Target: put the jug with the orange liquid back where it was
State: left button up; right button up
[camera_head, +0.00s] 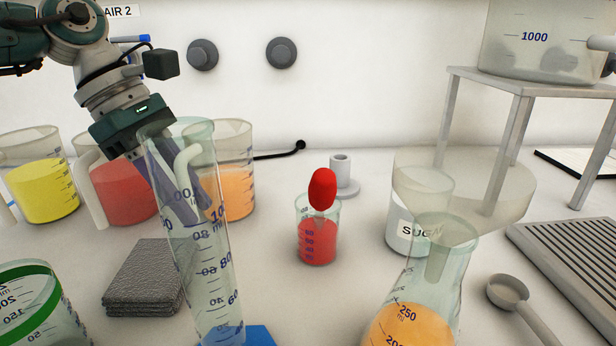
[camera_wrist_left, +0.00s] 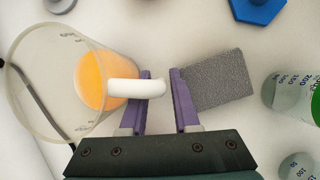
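The jug with the orange liquid (camera_head: 236,188) appears upright in the row of jugs at the back left, partly hidden by a tall cylinder. Its white handle shows in the left wrist view (camera_wrist_left: 138,88), beside its orange liquid (camera_wrist_left: 92,80). My left gripper (camera_head: 180,190) reaches down at this jug, seen through the cylinder. In the wrist view its purple fingers (camera_wrist_left: 161,95) are apart, with the handle's outer end between them. I cannot tell whether they press on the handle, or whether the jug's base touches the table. My right gripper is not in view.
The tall measuring cylinder (camera_head: 212,265) stands in front of my gripper. Jugs with red (camera_head: 125,195) and yellow liquid (camera_head: 45,190) stand left. A grey pad (camera_head: 145,275) lies nearby. A small red beaker (camera_head: 317,238) and a flask (camera_head: 425,290) stand right.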

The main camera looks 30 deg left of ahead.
pick_arm(q)
jog(key=shift+o, duration=1.2)
jog(key=shift+r, duration=0.15)
jog(key=v, duration=1.2)
